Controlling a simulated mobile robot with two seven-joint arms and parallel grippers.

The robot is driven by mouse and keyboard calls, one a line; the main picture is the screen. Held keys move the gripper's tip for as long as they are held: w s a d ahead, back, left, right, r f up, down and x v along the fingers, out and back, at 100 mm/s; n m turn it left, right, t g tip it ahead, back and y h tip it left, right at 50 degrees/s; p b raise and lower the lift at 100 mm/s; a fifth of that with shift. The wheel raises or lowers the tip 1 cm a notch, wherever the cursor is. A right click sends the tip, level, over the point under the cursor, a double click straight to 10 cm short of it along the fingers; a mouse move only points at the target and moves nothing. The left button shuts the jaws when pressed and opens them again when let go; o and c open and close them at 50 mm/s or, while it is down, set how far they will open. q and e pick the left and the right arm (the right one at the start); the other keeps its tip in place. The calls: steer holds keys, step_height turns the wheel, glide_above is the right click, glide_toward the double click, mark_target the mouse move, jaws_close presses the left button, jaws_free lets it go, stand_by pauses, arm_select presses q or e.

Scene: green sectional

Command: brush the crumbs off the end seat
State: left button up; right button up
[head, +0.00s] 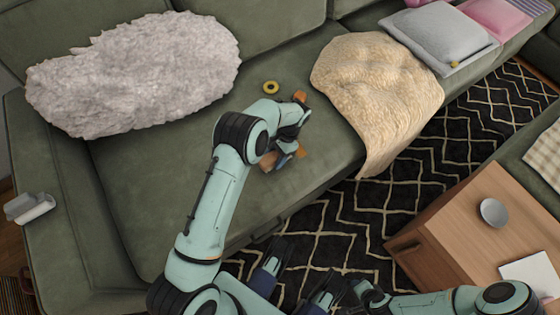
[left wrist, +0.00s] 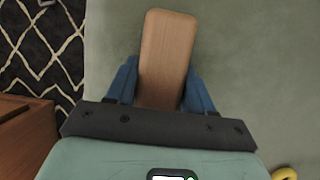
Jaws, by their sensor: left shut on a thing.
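My left gripper (head: 284,155) is low over the front part of the end seat (head: 170,190), a green cushion. In the left wrist view its blue fingers (left wrist: 160,92) are shut on a brush with a flat wooden back (left wrist: 168,45). Only bits of the brush show in the head view, beside the fingers. Its bristles are hidden, so I cannot tell whether they touch the cushion. I cannot make out any crumbs. My right gripper (head: 312,288) is low at the bottom of the head view, over the rug, and its opening is unclear.
A yellow ring (head: 270,87) lies on the seat behind my left gripper. A beige throw (head: 380,85) drapes over the seat's right side. A wooden table (head: 450,225) with a bowl (head: 494,212) stands at the right.

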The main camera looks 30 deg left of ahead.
arm_select(q)
steer(key=shift+a, duration=0.1)
steer(key=a+b, duration=0.1)
steer(key=w+a+b, duration=0.1)
steer(key=a+b, duration=0.1)
steer(key=w+a+b, duration=0.1)
steer(key=a, duration=0.1)
steer(key=shift+w+a+f+b, duration=0.1)
steer(key=shift+w+f+b, duration=0.05)
steer(key=shift+f+b, duration=0.15)
steer(key=shift+a, duration=0.2)
steer(key=shift+a, duration=0.15)
steer(key=shift+w+a+b, duration=0.2)
steer(key=shift+a+b, duration=0.3)
steer(key=shift+a, duration=0.05)
steer(key=shift+w+a+b, duration=0.15)
steer(key=shift+a+b, duration=0.3)
steer(key=shift+a, duration=0.05)
steer(key=shift+w+a, duration=0.25)
steer(key=shift+a, duration=0.35)
steer(key=shift+w+a, duration=0.2)
steer(key=shift+a, duration=0.35)
steer(key=shift+w+d+r, duration=0.1)
steer(key=shift+d+r, duration=0.05)
